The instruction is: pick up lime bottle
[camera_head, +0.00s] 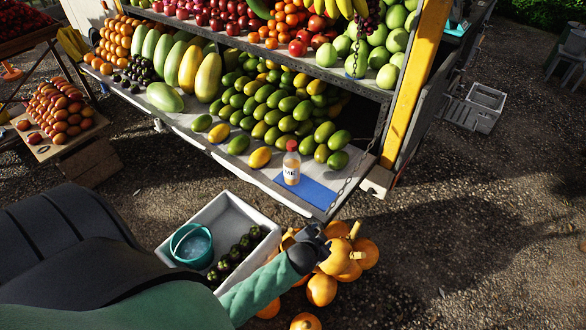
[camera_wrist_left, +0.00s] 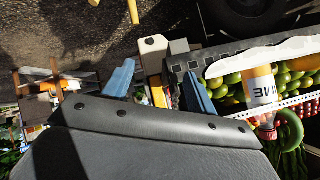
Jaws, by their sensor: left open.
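The lime bottle (camera_head: 291,167) stands upright on a blue mat (camera_head: 318,194) at the right front of the truck's lower shelf. It has a red cap, a white label and orange-yellow contents. It also shows in the left wrist view, upside down, at the right (camera_wrist_left: 262,90). My left gripper (camera_head: 318,238) is in front of and below the shelf edge, apart from the bottle and lower in the head view. Its two blue fingers are spread and empty in the left wrist view (camera_wrist_left: 157,86), with the bottle to their right. My right gripper is not in view.
Green and yellow mangoes (camera_head: 285,110) are piled behind and left of the bottle. A chain (camera_head: 358,135) hangs just right of it, near the yellow post (camera_head: 415,80). Pumpkins (camera_head: 345,258) and a grey crate (camera_head: 180,228) with a teal bucket (camera_head: 191,244) lie below. Open gravel is at right.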

